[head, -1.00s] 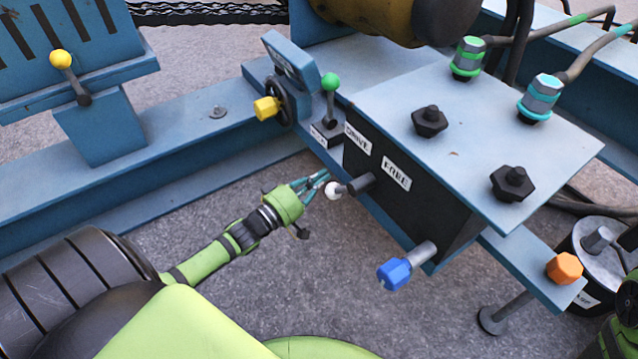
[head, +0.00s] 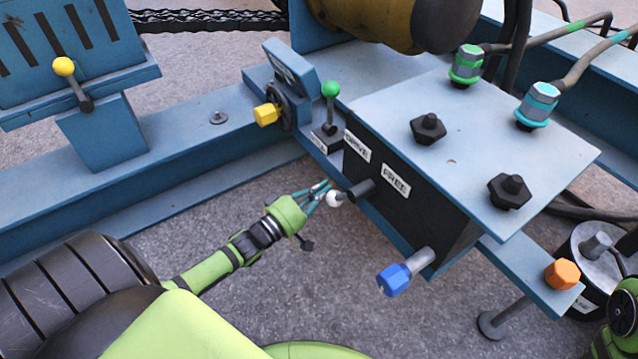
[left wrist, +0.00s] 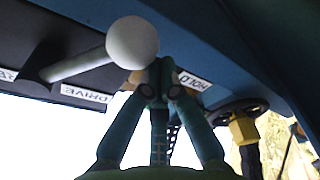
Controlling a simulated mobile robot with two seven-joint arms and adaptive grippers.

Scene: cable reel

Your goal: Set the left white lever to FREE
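The left white lever is a white knob (head: 334,198) on a short grey rod, with a dark hub (head: 362,189) on the side of the black box. The DRIVE label (head: 357,147) is left of the hub and the FREE label (head: 396,181) right of it. The rod points out to the lower left of the hub. My left gripper (head: 320,190) is right beside the knob. In the left wrist view its teal fingers (left wrist: 160,76) come together just behind the knob (left wrist: 132,42), which partly covers the tips. The knob is not between them; contact is unclear.
A green-knobbed lever (head: 330,90) and a yellow handwheel knob (head: 267,114) stand left of the box. A blue knob (head: 393,279) juts out lower right of the lever. An orange knob (head: 563,273) is farther right. The grey floor (head: 330,290) below is clear.

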